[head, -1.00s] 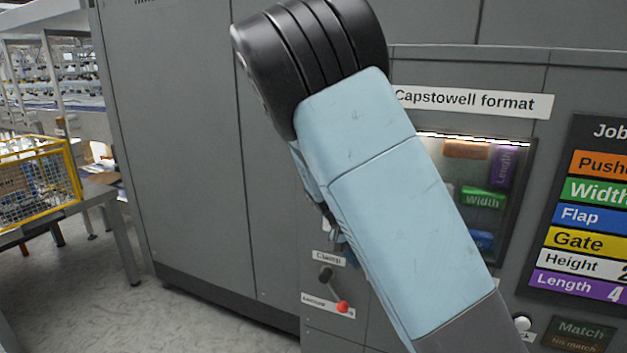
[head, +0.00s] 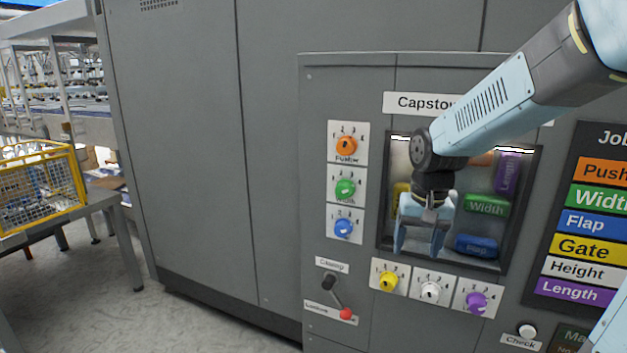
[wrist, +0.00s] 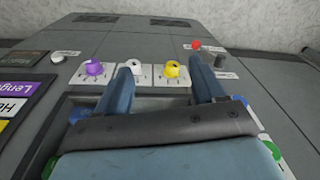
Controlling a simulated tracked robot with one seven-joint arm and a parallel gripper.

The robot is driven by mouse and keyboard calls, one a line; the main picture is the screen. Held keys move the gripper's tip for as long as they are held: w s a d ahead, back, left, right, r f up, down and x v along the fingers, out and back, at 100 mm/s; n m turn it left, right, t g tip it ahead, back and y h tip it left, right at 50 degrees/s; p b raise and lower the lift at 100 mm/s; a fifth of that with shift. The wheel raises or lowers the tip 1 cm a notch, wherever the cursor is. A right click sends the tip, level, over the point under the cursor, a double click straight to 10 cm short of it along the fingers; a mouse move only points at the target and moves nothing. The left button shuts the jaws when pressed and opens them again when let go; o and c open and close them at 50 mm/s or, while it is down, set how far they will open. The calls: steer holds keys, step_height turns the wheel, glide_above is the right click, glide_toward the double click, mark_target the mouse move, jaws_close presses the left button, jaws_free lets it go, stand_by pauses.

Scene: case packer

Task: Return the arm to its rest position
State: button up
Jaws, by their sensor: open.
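My gripper (head: 422,236) hangs from my light blue arm in front of the lit window of the case packer panel. Its two fingers point down and stand apart with nothing between them. In the wrist view my gripper (wrist: 165,88) shows its two blue fingers spread, with the white knob (wrist: 137,66) seen between them. The arm comes in from the upper right of the head view and covers part of the format sign and the window. I cannot tell how far the fingers are from the panel.
The panel holds an orange knob (head: 346,145), a green knob (head: 345,188), a blue knob (head: 344,228), a yellow knob (head: 388,281) and a purple knob (head: 476,301). The clamp lever (head: 345,313) has a red end. A yellow wire basket (head: 42,185) stands at left. Floor between is clear.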

steer(key=s+d+r+n+t, duration=0.1)
steer(key=s+r+t, duration=0.1)
steer(key=s+r, duration=0.2)
steer(key=s+d+r+t, duration=0.1)
steer(key=s+r, duration=0.4)
steer(key=s, duration=0.5)
steer(key=shift+s+r+n+t, duration=0.2)
steer(key=shift+n+t, duration=0.2)
steer(key=shift+t, duration=0.4)
